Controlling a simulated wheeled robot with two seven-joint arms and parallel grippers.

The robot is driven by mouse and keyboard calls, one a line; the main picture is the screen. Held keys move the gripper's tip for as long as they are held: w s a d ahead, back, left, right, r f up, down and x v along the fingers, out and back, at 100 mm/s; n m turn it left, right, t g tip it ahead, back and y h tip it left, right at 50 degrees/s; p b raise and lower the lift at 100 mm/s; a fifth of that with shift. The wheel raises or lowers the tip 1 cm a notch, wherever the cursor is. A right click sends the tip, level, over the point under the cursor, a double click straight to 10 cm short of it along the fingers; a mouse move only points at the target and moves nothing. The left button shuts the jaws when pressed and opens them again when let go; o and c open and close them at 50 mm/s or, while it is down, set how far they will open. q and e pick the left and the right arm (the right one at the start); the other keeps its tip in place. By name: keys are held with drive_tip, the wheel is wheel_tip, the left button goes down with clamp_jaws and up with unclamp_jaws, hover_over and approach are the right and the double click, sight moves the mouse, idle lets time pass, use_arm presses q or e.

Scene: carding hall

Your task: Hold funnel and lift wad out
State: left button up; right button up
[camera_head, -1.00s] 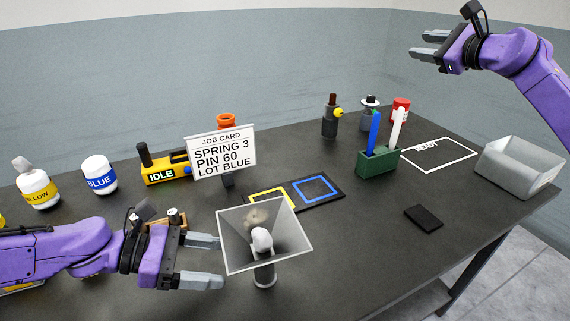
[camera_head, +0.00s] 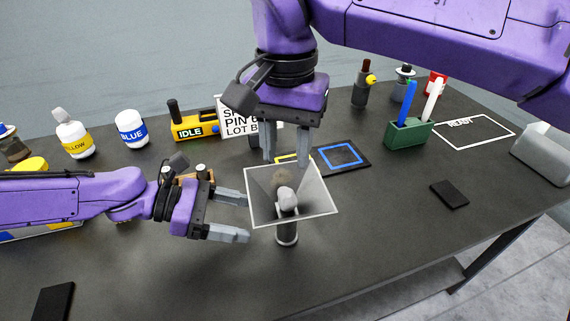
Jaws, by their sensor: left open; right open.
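The funnel (camera_head: 318,212) has a wide, square, pale-rimmed mouth, grey sloping walls and a short dark stem standing on the table. Inside it, a fuzzy brownish wad (camera_head: 282,177) shows near the far wall, behind a rounded light-grey piece (camera_head: 287,198). My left gripper (camera_head: 246,218) is open and empty, just left of the funnel, its fingers pointing at it. Whether a fingertip touches the funnel is unclear. My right gripper (camera_head: 286,162) is open and points down above the far side of the funnel mouth, close over the wad. Nothing is between its fingers.
The job card (camera_head: 236,128) is partly hidden behind my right gripper. A dark board with a blue square (camera_head: 341,154) lies behind the funnel. A green holder (camera_head: 408,133) with pens, a black block (camera_head: 449,195) and a grey bin (camera_head: 545,150) are right. The front table is mostly clear.

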sight(286, 225)
use_arm(q)
drive_tip(key=x, duration=1)
drive_tip(key=shift+d, duration=0.1)
clamp_jaws()
idle(0.8)
